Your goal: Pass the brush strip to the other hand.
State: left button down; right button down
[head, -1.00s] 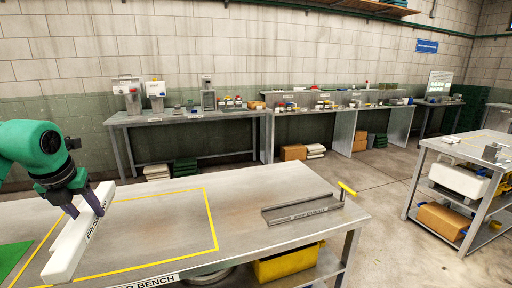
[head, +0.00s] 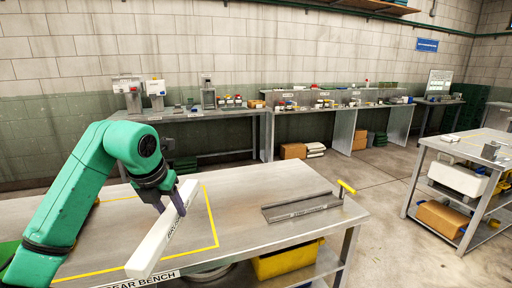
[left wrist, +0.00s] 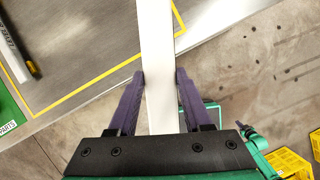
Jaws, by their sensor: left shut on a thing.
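The brush strip (head: 158,238) is a long white bar with dark lettering on its side. My left gripper (head: 171,203) is shut on it and holds it tilted above the front part of the bench (head: 240,199). In the left wrist view the strip (left wrist: 157,60) runs lengthwise between the two dark purple fingers of the gripper (left wrist: 160,84), reaching out past the fingertips and back toward the palm. My right gripper is not in view.
A yellow line (head: 211,215) marks an area on the bench. A yellow bin (head: 289,261) sits underneath. The middle of the bench top is clear.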

pick_arm(q)
jog(key=s+d+f+n+g, duration=0.5)
jog(key=s+f+n, duration=0.55)
jog(key=n, duration=0.75)
jog(key=s+d+f+n+g, duration=0.4)
jog(key=s+d+f+n, duration=0.3)
jog(key=f+n, duration=0.9)
jog(key=a+r+n+p, duration=0.1)
jog(key=a+r+n, duration=0.1)
jog(key=a, duration=0.6)
jog(key=shift+s+a+r+n, duration=0.2)
jog(key=shift+s+r+n, duration=0.15)
jog(key=shift+r, duration=0.1)
